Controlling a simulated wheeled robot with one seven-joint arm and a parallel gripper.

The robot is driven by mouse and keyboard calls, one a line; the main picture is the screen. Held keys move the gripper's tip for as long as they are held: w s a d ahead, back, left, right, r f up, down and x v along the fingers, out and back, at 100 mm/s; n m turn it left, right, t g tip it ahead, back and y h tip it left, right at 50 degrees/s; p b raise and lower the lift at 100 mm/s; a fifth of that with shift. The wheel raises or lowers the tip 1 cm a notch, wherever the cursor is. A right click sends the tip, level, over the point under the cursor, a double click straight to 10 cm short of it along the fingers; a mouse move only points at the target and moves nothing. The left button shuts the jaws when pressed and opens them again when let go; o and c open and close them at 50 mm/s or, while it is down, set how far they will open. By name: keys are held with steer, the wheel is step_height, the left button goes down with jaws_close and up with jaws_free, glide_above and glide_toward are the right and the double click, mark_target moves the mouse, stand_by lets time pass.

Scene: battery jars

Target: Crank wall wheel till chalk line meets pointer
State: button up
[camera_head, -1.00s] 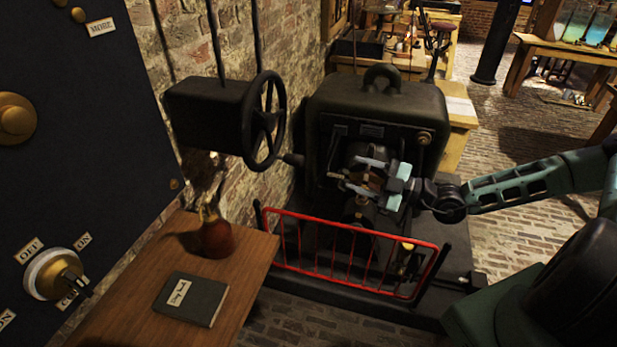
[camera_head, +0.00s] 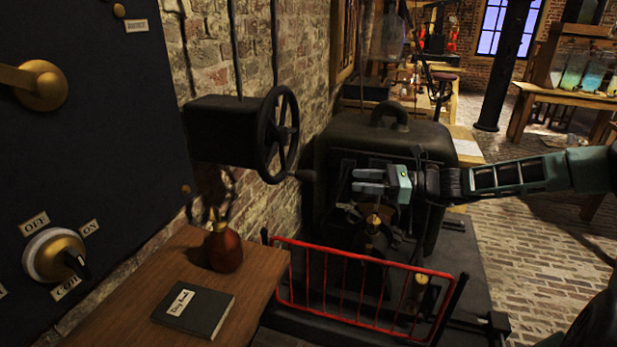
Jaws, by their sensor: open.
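The black spoked wall wheel (camera_head: 277,134) stands upright on the side of a dark box (camera_head: 226,131) fixed to the brick wall. A crank handle (camera_head: 304,176) sticks out from its lower right toward the machine. I cannot make out a chalk line or a pointer on the wheel. My gripper (camera_head: 358,181) is open and empty. It is to the right of the wheel and handle, apart from both, in front of the dark machine, with its fingers pointing left.
A dark machine (camera_head: 345,148) stands behind my gripper. A red railing (camera_head: 345,290) runs low in front of it. A wooden desk (camera_head: 255,277) at lower left holds a red bottle (camera_head: 224,249) and a dark book (camera_head: 195,308). A dark switch panel (camera_head: 90,150) is at left.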

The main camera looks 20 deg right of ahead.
mark_target(309, 176)
steer(key=p+x, duration=0.1)
steer(key=x, duration=1.2)
steer(key=shift+w+a+p, duration=0.2)
steer(key=shift+a+p, duration=0.1)
steer(key=shift+p, duration=0.1)
jaws_close()
